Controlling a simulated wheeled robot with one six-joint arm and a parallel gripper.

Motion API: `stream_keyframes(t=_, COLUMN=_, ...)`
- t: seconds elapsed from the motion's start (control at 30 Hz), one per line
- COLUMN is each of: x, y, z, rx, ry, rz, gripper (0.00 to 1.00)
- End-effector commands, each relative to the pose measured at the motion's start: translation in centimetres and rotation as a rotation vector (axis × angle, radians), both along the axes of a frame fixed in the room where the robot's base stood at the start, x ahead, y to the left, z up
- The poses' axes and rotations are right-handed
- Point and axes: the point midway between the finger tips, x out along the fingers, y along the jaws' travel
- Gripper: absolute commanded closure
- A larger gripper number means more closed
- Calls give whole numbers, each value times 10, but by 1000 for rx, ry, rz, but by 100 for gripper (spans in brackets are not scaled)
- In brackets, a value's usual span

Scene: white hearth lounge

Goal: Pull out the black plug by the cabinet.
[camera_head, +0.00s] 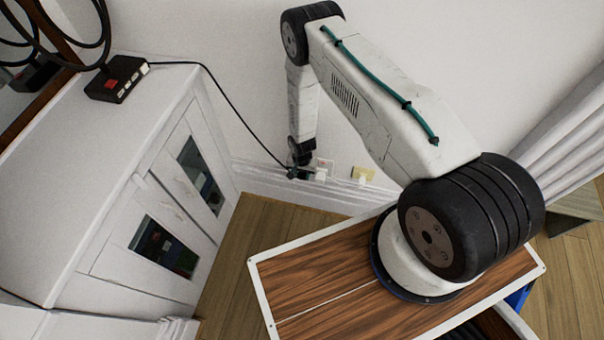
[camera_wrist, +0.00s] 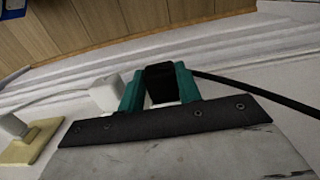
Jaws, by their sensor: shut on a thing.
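The black plug (camera_wrist: 160,82) is between the two teal fingers of my gripper (camera_wrist: 161,88) in the wrist view. The gripper is shut on it. A black cord (camera_wrist: 262,98) runs off to the right from the plug. In the head view my gripper (camera_head: 300,173) is low at the white wall, right of the cabinet (camera_head: 122,205). There the cord (camera_head: 228,104) drops from a black box with a red switch (camera_head: 117,79) on the cabinet top. The fingers hide the plug's contact with the socket, so I cannot tell whether it is seated.
A white plug (camera_wrist: 106,93) sits close beside my gripper, also in the head view (camera_head: 321,175). Farther along is a yellow wall plate (camera_wrist: 28,143) with another white plug (camera_wrist: 12,125). A white baseboard (camera_head: 262,180) runs below.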

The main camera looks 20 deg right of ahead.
Motion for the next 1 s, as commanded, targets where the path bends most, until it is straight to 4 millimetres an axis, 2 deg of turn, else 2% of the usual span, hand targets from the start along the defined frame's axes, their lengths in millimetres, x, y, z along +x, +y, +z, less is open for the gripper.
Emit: stream_keyframes(t=1.0, x=-30, y=23, z=0, rx=1, ry=-1, rz=0, gripper=89)
